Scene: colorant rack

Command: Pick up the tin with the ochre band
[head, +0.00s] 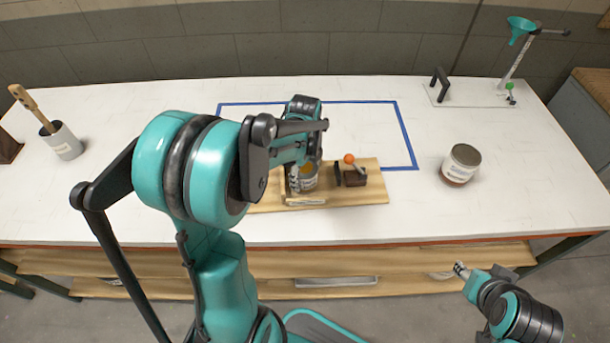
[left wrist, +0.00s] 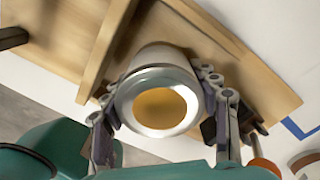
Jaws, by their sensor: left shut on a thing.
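A tin (head: 308,180) with an ochre-coloured area at its top stands at the wooden board on the table, partly hidden by my left gripper. In the left wrist view the tin (left wrist: 163,100) shows a pale metal rim around an ochre round face; its side band is mostly hidden. My left gripper (left wrist: 163,120) has a finger on each side of the tin and is shut on it. I cannot tell whether the tin is clear of the board. My right gripper (head: 464,270) is low at the bottom right, away from the tins; its fingers are too small to read.
The wooden board (head: 365,193) also carries a dark block with an orange ball (head: 349,158). Another tin (head: 460,164) with a brown lower part stands to the right. A brush in a cup (head: 65,143) stands at left, a funnel stand (head: 515,55) at back right. Blue tape (head: 405,135) outlines clear table.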

